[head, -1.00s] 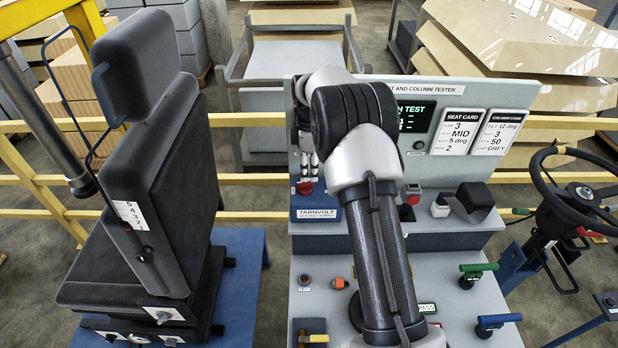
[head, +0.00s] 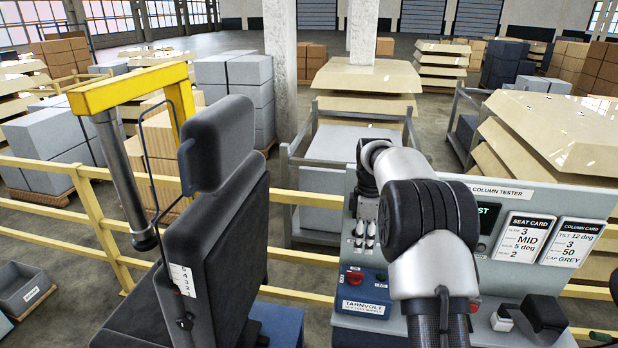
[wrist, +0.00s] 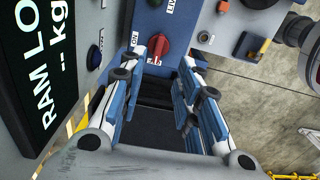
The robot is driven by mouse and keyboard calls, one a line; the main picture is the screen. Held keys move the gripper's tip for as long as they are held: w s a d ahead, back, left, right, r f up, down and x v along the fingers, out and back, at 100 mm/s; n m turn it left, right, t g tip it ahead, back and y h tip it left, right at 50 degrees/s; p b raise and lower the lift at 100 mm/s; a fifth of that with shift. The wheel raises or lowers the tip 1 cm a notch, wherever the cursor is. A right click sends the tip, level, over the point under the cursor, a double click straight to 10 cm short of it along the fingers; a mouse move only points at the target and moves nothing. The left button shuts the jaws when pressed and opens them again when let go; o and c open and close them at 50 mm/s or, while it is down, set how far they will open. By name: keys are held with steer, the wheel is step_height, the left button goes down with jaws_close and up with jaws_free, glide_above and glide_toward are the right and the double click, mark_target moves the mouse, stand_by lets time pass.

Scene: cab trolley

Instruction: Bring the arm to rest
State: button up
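My arm rises in front of the grey tester console (head: 455,325) in the head view and bends over at its left end. My gripper (wrist: 173,58) shows in the wrist view with its two blue-and-white fingers apart and nothing between them. It hangs above the blue TARNVOLT supply box (head: 362,308), whose red knob (wrist: 159,48) lies just beyond the fingertips in the wrist view. In the head view the gripper is small and partly hidden by my wrist. My arm covers part of the console and its display.
A black seat (head: 225,200) stands left of my arm, beside a yellow hoist frame (head: 130,90). A yellow rail (head: 90,215) runs behind. A seat card (head: 518,237) and a column card (head: 570,241) stand on the console. A black-capped block (head: 543,315) sits at lower right.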

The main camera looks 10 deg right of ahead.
steer(key=s+a+r+m+t+b, duration=0.1)
steer(key=s+a+r+m+b, duration=0.35)
steer(key=s, duration=0.45)
steer(key=s+a+r+m+t+b, duration=0.25)
steer(key=s+a+r, duration=0.25)
steer(key=s, duration=0.5)
steer(key=s+a+f+m+b, duration=0.2)
steer(key=s+f, duration=0.3)
steer(key=s, duration=0.4)
steer(key=s+a+f+m+t+b, duration=0.1)
steer(key=s+a+f+m+b, duration=0.1)
steer(key=s, duration=0.8)
step_height(320, 180, down, 3)
steer(key=m+b, duration=0.1)
steer(key=m, duration=0.1)
steer(key=shift+s+m+b, duration=0.2)
steer(key=shift+m+b, duration=0.1)
steer(key=shift+b, duration=0.05)
steer(key=shift+d, duration=0.2)
